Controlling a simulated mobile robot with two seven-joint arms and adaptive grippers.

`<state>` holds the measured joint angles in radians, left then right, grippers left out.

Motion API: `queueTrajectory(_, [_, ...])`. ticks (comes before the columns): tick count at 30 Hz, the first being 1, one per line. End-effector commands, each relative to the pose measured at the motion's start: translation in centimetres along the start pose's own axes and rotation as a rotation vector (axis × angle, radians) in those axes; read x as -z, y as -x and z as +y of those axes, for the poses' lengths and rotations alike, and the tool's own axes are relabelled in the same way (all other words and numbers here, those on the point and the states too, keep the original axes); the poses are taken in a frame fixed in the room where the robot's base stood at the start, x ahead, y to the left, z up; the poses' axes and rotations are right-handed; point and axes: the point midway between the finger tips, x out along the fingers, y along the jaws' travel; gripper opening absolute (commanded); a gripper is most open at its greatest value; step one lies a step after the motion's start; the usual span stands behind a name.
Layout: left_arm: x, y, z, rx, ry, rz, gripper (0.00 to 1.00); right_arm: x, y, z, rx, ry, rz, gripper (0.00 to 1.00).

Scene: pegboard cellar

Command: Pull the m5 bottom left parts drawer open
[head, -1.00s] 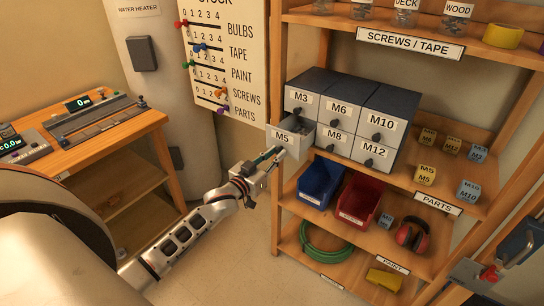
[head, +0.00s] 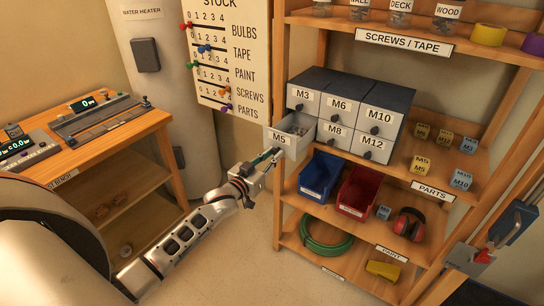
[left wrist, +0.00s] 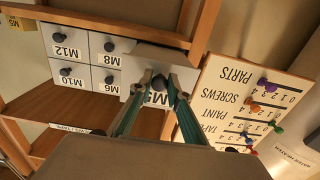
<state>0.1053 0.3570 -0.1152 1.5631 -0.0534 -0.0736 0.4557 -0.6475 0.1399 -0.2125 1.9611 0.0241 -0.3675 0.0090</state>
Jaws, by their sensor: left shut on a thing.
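The M5 drawer (head: 291,149) is the bottom left drawer of a grey-blue parts cabinet (head: 358,90). It is partly pulled out, and small parts show inside it. My left gripper (head: 277,153) is at the drawer's front, closed on its dark knob. The left wrist view shows the left gripper's fingertips (left wrist: 161,86) on both sides of the knob, in front of the upside-down M5 label, which they partly cover. My right gripper is not in view.
The M3, M6, M8, M10 and M12 drawers are shut. A blue bin (head: 320,177) and a red bin (head: 357,191) stand on the shelf below. A wooden bench (head: 150,124) is at the left, and a stock board (head: 229,55) hangs behind. The floor before the shelves is clear.

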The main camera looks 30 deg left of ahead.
Motion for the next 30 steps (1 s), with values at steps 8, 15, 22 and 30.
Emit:
queueTrajectory(8, [0.1,0.0,0.0,0.0,0.0,0.001,0.33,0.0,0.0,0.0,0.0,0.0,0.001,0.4])
queueTrajectory(15, [0.0,0.3,0.0,0.0,0.0,0.0,0.33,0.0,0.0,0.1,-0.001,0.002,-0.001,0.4])
queueTrajectory(22, [-0.1,3.2,0.0,0.0,0.001,-0.002,0.33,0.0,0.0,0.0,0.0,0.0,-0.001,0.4])
queueTrajectory(30, [-0.1,8.5,0.0,0.0,-0.001,-0.001,0.33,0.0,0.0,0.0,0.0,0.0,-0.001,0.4])
